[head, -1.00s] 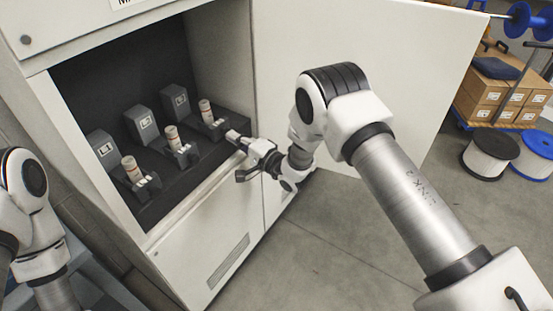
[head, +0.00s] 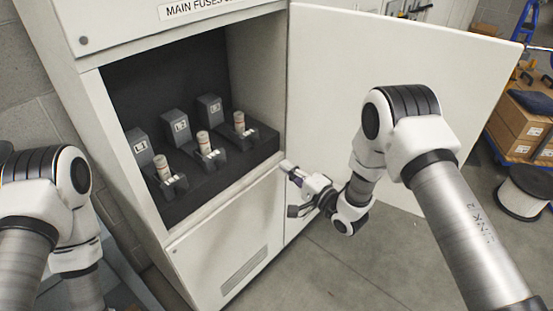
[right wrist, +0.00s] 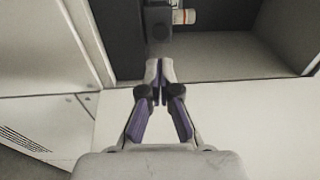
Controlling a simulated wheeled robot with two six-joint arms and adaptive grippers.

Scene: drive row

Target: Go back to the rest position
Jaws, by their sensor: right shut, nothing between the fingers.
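My right gripper (head: 291,172) is shut and empty, just outside the lower right front edge of the open fuse cabinet (head: 190,245). In the right wrist view its closed fingertips (right wrist: 159,68) meet in front of the cabinet opening. My left arm shows at the left edge of the head view, but its gripper is out of view.
The cabinet door (head: 330,80) stands open behind my right arm. Grey floor (head: 320,265) lies clear in front of the cabinet. Cardboard boxes (head: 520,115) and a cable spool (head: 523,192) are at the far right.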

